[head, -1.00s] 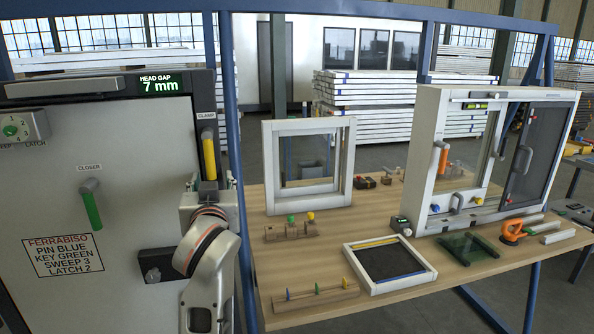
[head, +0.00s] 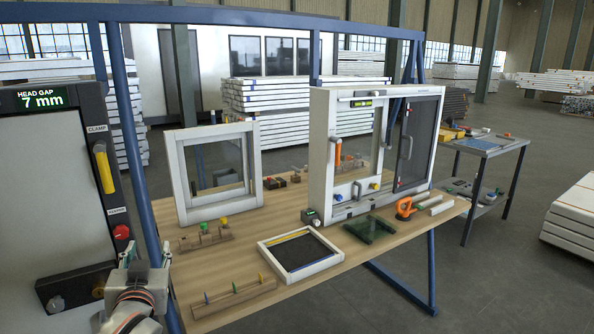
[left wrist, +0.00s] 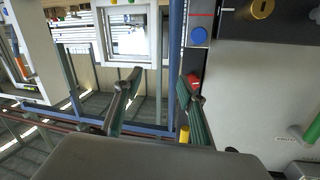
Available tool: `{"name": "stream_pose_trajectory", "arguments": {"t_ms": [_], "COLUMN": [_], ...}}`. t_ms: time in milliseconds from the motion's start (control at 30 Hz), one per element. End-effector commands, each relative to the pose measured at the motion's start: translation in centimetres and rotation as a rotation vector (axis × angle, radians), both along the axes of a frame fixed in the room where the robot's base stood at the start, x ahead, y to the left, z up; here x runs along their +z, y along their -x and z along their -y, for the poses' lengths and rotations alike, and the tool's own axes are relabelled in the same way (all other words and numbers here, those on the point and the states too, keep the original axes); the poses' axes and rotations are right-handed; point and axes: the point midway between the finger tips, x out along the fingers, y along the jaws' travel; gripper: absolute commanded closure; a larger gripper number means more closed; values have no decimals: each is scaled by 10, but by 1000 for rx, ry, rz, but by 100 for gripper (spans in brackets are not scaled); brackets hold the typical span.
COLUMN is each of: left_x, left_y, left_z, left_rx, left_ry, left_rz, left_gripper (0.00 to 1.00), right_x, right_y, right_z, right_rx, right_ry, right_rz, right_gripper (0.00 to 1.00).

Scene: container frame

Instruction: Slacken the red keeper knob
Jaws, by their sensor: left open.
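The red keeper knob (head: 121,232) sits on the dark right-hand edge of the panel (head: 60,180), under a small keeper label and below the yellow clamp handle (head: 103,168). My left gripper (head: 143,258) is just below and to the right of the knob in the head view. In the left wrist view, which looks upside down, the gripper (left wrist: 158,82) has its fingers spread with nothing between them. The red knob (left wrist: 194,80) shows beside the right-hand finger, partly covered by it. Whether they touch cannot be told. My right gripper is not in view.
A blue post (head: 135,170) of the frame rises close to the right of the knob. A wooden bench (head: 330,250) with window frames and small parts stands to the right. A display (head: 42,99) on the panel reads head gap 7 mm.

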Motion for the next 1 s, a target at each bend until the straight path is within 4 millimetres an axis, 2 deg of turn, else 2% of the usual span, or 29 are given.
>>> {"name": "stream_pose_trajectory", "arguments": {"t_ms": [33, 167, 200, 267, 400, 500, 600, 700, 800, 900, 1000], "left_x": [-29, -104, -130, -167, -247, -299, -341, -371, -389, -398, -400], "left_y": [3, 18, 27, 42, 90, 133, 178, 216, 244, 258, 262], "left_z": [8, 35, 43, 55, 81, 96, 108, 116, 121, 124, 125], "left_rx": [-36, -148, -185, -239, -354, -424, -483, -522, -548, -560, -563], "left_ry": [-14, -39, -41, -42, -27, -6, 25, 53, 74, 88, 92], "left_rz": [-37, -123, -154, -195, -291, -357, -414, -458, -488, -502, -504], "left_gripper": [60, 60, 60, 60, 60, 60, 60, 60, 60, 60, 60], "right_x": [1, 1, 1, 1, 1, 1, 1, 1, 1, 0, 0], "right_y": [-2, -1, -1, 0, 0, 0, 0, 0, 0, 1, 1], "right_z": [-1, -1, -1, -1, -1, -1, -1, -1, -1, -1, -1], "right_rx": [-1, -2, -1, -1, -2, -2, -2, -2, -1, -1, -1], "right_ry": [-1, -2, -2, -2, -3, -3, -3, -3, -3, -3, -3], "right_rz": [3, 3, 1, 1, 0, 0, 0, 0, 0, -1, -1], "right_gripper": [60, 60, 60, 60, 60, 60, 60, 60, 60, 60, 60]}}
